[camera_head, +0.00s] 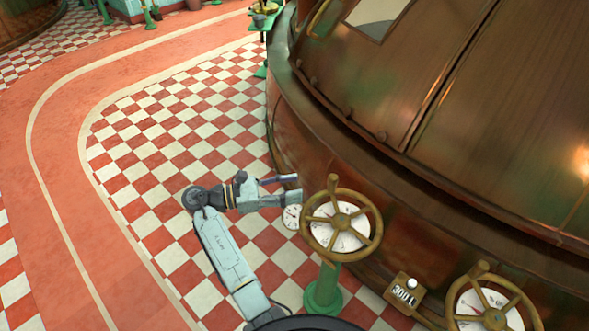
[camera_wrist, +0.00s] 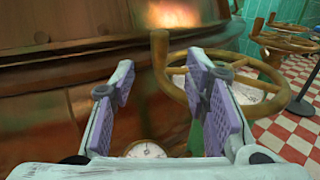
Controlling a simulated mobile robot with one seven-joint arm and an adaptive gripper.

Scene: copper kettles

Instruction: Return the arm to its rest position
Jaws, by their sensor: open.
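My arm reaches from the bottom of the head view up to my gripper (camera_head: 282,189), which points right toward the copper kettle. My gripper is open and empty. In the wrist view its two fingers (camera_wrist: 160,100) stand wide apart with purple pads facing each other. A brass handwheel (camera_head: 341,222) on a green post is just right of the fingertips in the head view. In the wrist view this handwheel (camera_wrist: 285,97) is partly hidden behind the right finger. I cannot tell whether the finger touches it.
The copper kettle (camera_head: 400,120) fills the right side. A small white gauge (camera_head: 292,217) sits below my gripper. A second handwheel (camera_head: 490,312) and a "300 L" sign (camera_head: 404,292) are at lower right. The checkered floor (camera_head: 190,130) on the left is clear.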

